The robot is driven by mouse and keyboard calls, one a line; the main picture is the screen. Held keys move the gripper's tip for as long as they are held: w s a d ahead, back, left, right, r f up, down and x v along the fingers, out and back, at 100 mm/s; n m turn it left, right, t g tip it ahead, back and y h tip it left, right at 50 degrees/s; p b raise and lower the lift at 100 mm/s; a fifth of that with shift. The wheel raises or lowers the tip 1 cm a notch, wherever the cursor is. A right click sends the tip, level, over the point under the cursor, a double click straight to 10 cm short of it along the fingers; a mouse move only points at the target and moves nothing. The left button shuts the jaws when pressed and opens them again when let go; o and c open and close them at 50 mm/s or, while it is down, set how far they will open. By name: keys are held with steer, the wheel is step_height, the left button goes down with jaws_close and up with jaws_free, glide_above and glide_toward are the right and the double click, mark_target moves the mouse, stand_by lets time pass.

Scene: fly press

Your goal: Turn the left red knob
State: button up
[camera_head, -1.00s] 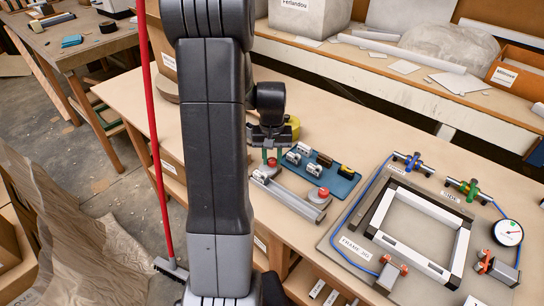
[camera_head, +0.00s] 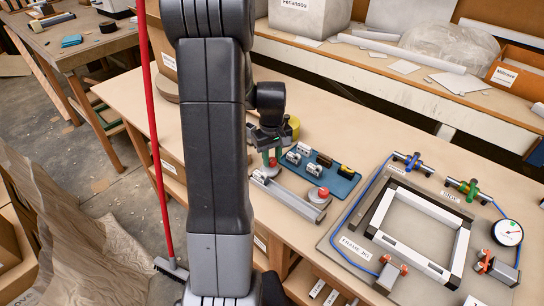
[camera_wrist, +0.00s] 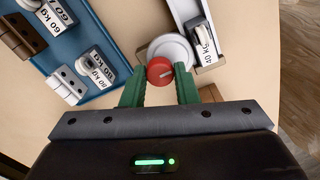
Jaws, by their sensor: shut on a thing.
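The left red knob (camera_head: 272,163) sits on a pale round base at the far left end of a grey metal rail (camera_head: 290,196). The right red knob (camera_head: 323,192) stands at the rail's other end, free of my gripper.
A blue tray (camera_head: 345,186) with several labelled metal blocks lies right of the knob. A block marked 40 KG (camera_wrist: 205,42) is close by in the wrist view. A frame jig (camera_head: 425,235) with clamps and a gauge fills the table's right side.

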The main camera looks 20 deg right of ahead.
mark_target(272, 160)
steer(key=o, duration=1)
step_height(272, 160, up, 14)
steer(key=shift+p, duration=0.4)
step_height(272, 160, down, 14)
steer(key=shift+b, duration=0.4)
steer(key=shift+r, duration=0.1)
